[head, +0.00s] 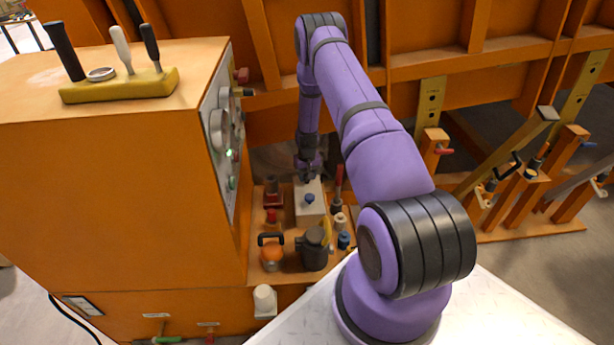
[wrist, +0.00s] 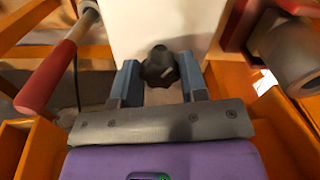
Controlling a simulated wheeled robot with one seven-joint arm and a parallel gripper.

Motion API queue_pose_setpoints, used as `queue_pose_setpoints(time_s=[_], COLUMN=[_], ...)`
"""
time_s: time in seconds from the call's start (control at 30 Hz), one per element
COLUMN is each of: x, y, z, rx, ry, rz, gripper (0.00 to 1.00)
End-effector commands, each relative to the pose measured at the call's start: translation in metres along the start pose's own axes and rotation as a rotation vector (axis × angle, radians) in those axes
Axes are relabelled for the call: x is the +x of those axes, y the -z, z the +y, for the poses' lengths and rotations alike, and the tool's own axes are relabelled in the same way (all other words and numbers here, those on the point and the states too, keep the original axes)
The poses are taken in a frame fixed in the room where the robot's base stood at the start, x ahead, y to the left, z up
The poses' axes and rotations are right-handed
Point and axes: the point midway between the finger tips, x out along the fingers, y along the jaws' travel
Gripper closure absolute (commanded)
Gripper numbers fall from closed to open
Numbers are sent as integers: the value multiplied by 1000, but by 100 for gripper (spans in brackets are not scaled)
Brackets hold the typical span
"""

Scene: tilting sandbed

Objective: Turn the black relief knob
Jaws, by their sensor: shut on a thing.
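The black relief knob (wrist: 160,68) is a dark lobed knob on the face of a white block (wrist: 125,30) in the wrist view. My gripper (wrist: 159,72) has its two blue-grey fingers on either side of the knob and is shut on it. In the head view my gripper (head: 309,172) reaches down at the far end of the white block (head: 309,212). The knob cannot be made out there, as the gripper and block hide that side. A small blue knob (head: 309,198) sits on top of the block.
A red-handled lever (wrist: 46,78) stands left of the gripper in the wrist view, and a grey cylinder (wrist: 288,55) lies close on the right. In the head view, the orange cabinet (head: 110,190) rises at left. A dark pot (head: 314,250) and several fittings crowd the orange shelf.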

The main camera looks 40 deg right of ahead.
Motion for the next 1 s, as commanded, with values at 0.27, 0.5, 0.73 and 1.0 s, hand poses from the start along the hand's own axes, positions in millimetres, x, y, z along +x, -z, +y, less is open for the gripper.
queue_pose_setpoints(time_s=[0.27,0.5,0.73,1.0], x=[0,0,-1,-30], y=[0,0,0,1], z=[0,0,0,0], rx=[2,1,1,1], ry=[0,0,0,0], rz=[1,1,0,3], gripper=[84,35,35,35])
